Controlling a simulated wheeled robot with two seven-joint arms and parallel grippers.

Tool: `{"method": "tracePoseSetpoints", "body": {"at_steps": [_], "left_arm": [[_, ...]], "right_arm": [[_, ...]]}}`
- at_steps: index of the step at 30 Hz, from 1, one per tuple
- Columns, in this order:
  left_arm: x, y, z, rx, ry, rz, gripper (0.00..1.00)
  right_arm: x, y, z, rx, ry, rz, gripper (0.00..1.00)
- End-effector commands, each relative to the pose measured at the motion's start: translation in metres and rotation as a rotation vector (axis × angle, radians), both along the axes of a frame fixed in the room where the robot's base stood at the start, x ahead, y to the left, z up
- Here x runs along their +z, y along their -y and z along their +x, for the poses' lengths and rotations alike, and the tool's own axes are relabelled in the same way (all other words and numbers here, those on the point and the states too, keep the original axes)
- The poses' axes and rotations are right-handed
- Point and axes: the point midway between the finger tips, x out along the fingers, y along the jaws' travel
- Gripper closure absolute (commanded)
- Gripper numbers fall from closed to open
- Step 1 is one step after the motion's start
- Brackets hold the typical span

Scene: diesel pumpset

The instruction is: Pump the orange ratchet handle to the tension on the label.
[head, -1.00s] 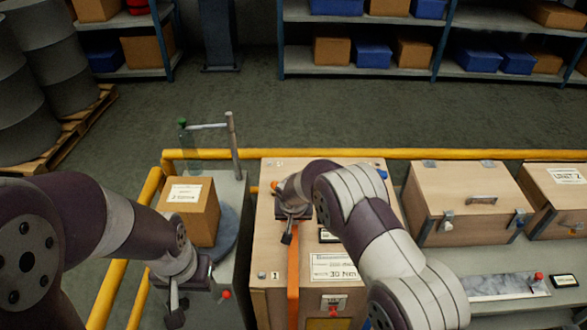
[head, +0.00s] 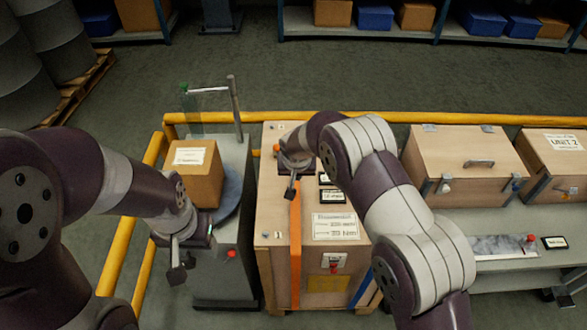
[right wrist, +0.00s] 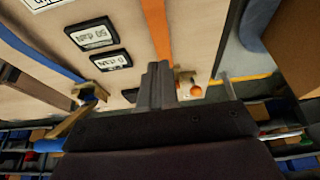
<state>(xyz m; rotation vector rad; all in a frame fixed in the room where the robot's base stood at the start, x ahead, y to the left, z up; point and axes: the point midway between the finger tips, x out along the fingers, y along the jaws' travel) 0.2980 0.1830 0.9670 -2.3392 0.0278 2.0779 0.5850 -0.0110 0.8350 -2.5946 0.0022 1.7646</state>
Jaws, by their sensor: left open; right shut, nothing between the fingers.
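A wooden crate (head: 277,222) stands in front of me with an orange strap (head: 295,250) running down its top and front. A small orange knob (head: 276,148), apparently the ratchet handle's end, shows at the crate's far left; the rest is hidden behind my right gripper (head: 290,190). That gripper is shut and empty above the strap. In the right wrist view its fingers (right wrist: 156,85) are together, with the orange knob (right wrist: 196,90) just right of them, apparently apart. A white label (head: 336,226) is on the crate; its figures are blurred. My left gripper (head: 177,268) is open, at the left.
Dark plaques (right wrist: 92,34) and a blue strap (right wrist: 40,50) lie beside the orange strap. A cardboard box (head: 193,175) stands on a grey stand at left, near a metal post (head: 236,110). Yellow rails (head: 390,117) run behind and left. Another wooden case (head: 458,160) is right.

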Motion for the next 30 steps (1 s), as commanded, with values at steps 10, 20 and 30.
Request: {"method": "tracePoseSetpoints", "body": {"at_steps": [10, 20, 30], "left_arm": [[-0.019, 0.000, -0.001, 0.000, -0.002, 0.000, 0.47], [-0.021, 0.000, -0.001, 0.000, -0.002, 0.000, 0.47], [-0.021, 0.000, -0.001, 0.000, -0.002, 0.000, 0.47]], "right_arm": [[0.040, -0.002, -0.064, 0.004, 0.004, 0.002, 1.00], [0.051, -0.002, -0.078, 0.003, 0.003, 0.001, 1.00], [0.051, -0.002, -0.078, 0.003, 0.004, 0.002, 1.00]]}}
